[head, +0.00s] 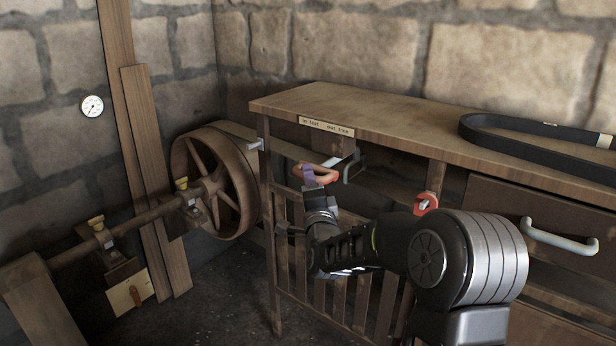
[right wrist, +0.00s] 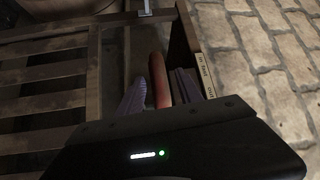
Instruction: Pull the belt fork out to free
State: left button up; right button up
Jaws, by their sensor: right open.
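The belt fork's red-brown handle (head: 326,176) shows below the front edge of the bench, under a label strip (head: 326,126) reading "in fast", "out free". My right gripper (head: 312,175) is at this handle, with purple fingers. In the right wrist view the handle (right wrist: 160,80) lies between the two fingers of my open right gripper (right wrist: 160,95). A gap shows on its left side; it lies closer to the right finger. Whether either finger touches it I cannot tell. The fork's far end is hidden under the bench. My left gripper is not in view.
A spoked wheel (head: 230,185) on a shaft stands left of the bench (head: 300,98). A black belt (head: 540,130) lies on the bench top. A red-orange part (head: 426,203) and a grey drawer handle (head: 560,237) sit on the bench front. Wooden slats are below the gripper.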

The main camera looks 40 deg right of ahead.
jog(key=shift+x, duration=1)
jog(key=shift+c, duration=0.2)
grip_shut()
dwell(0.5)
